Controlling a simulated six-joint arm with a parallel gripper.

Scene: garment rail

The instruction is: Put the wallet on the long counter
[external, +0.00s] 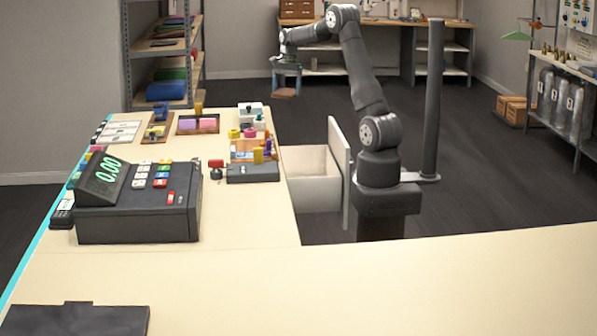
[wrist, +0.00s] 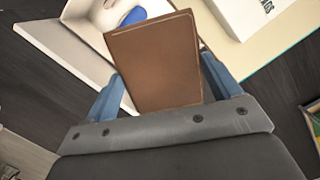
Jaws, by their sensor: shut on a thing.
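My gripper (external: 285,72) is raised in the air past the far end of the counter, in the external view. It is shut on a flat brown wallet (external: 285,92), which hangs below the fingers. In the wrist view the wallet (wrist: 155,62) sits between the two blue fingers of my gripper (wrist: 160,88) and hides part of what lies below. The long cream counter (external: 255,215) runs along the left in the external view, apart from the wallet. A pale counter edge (wrist: 275,52) also shows at the upper right in the wrist view.
A cash register (external: 140,205) and several small items crowd the left counter. An open white drawer (external: 312,165) stands out from its right side. The front counter surface (external: 420,275) is mostly clear, with a dark flat object (external: 75,320) at its left. A post (external: 434,100) stands right of my arm.

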